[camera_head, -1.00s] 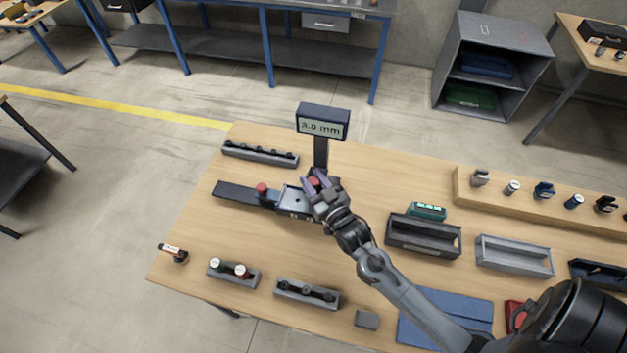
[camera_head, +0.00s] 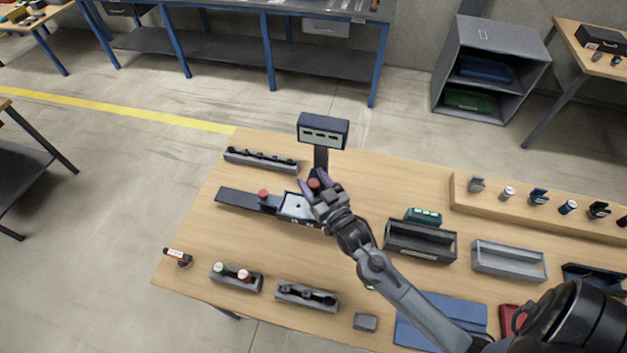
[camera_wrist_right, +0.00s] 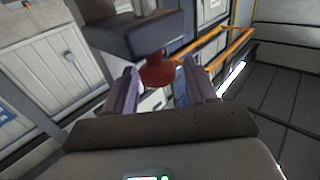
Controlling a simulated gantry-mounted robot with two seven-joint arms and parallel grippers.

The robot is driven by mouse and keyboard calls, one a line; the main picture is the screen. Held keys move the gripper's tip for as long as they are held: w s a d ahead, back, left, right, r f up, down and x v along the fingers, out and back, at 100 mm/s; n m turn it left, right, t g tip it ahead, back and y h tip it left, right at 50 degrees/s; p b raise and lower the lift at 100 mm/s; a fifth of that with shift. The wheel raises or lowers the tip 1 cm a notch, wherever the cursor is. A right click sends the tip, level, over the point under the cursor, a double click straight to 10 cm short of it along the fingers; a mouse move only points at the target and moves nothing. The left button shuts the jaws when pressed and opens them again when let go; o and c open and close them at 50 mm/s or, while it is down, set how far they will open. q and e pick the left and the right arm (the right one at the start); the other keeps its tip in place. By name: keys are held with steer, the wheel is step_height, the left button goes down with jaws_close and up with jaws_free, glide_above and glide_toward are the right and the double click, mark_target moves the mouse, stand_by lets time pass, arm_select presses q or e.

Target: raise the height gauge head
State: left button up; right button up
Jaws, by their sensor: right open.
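The height gauge stands near the table's back edge, with a dark post and a display (camera_head: 322,131) showing dashes. Its red knob (camera_head: 314,184) shows between my right gripper's fingers (camera_head: 312,179). In the right wrist view, the red knob (camera_wrist_right: 158,72) hangs below a dark block, the gauge head (camera_wrist_right: 140,32), between the two purple fingers (camera_wrist_right: 158,88). The fingers are open, and I cannot tell whether either touches the knob. A dark slide (camera_head: 236,199) with another red knob (camera_head: 263,194) and a pale plate (camera_head: 296,206) lies left of the gripper. My left gripper is out of view.
A dark rack (camera_head: 260,160) lies behind the slide. Two small racks (camera_head: 236,277) (camera_head: 306,296) lie at the front. A dark bin (camera_head: 420,241) and a grey bin (camera_head: 509,260) stand right of my arm.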

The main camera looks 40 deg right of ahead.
steer(key=s+a+b, duration=0.1)
steer(key=s+a, duration=0.1)
steer(key=s, duration=0.8)
steer(key=shift+s, duration=0.3)
steer(key=s+a+f+n+g+y, duration=0.35)
steer(key=a+g, duration=0.25)
steer(key=a, duration=0.2)
steer(key=s+f+g, duration=0.4)
steer(key=s+g, duration=0.4)
steer(key=s, duration=0.3)
step_height(320, 180, up, 16)
steer(key=p, duration=1.4)
steer(key=shift+w+a+f+n+p, duration=0.2)
steer(key=shift+a+n+p, duration=0.15)
steer(key=shift+p, duration=0.05)
